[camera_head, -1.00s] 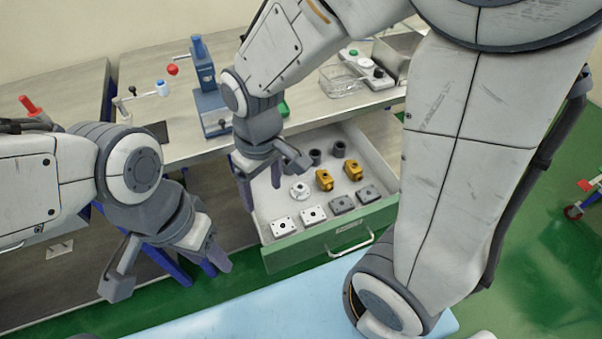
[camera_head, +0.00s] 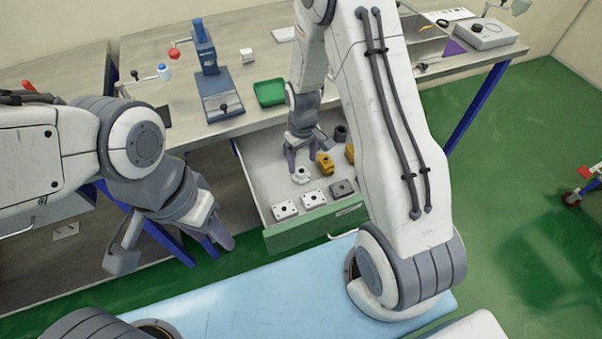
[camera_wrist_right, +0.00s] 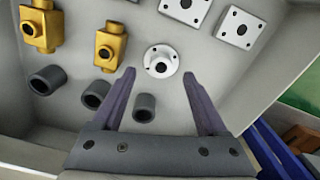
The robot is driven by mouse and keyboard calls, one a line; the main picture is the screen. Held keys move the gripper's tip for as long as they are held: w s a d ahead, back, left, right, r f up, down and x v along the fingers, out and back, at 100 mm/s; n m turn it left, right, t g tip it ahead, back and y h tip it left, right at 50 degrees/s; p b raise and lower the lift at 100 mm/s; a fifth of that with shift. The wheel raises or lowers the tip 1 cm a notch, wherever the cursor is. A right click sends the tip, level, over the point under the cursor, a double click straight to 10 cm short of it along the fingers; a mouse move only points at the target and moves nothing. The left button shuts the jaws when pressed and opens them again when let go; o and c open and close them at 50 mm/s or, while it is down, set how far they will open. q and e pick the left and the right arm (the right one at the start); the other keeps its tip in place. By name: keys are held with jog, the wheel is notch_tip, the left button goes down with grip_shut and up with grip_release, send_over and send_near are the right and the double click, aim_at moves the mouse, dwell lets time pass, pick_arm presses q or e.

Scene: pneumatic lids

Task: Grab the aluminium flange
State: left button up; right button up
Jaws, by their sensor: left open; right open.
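The aluminium flange (camera_head: 301,175) is a round silvery disc with a raised hub and dark bore. It lies in the open drawer, and in the right wrist view the flange (camera_wrist_right: 161,61) sits ahead of and between my fingertips. My right gripper (camera_head: 306,166) is open over the drawer, close to the flange; in its wrist view the open gripper (camera_wrist_right: 160,72) has nothing between its fingers at the tips. A dark grey bushing (camera_wrist_right: 145,108) shows between the fingers further back. My left gripper (camera_head: 172,258) is open and empty, left of the drawer.
The drawer (camera_head: 290,238) also holds white square plates (camera_head: 284,209), a grey block (camera_head: 342,188), yellow fittings (camera_head: 324,163) and dark bushings (camera_head: 340,133). Its walls stand around the parts. A green tray (camera_head: 270,92) and a blue press (camera_head: 207,60) are on the bench.

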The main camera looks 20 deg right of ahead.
aim_at(302, 171)
notch_tip(302, 171, down, 4)
jog(key=shift+a+f+p, duration=0.1)
jog(key=shift+f+p, duration=0.15)
jog(key=shift+p, duration=0.1)
grip_shut()
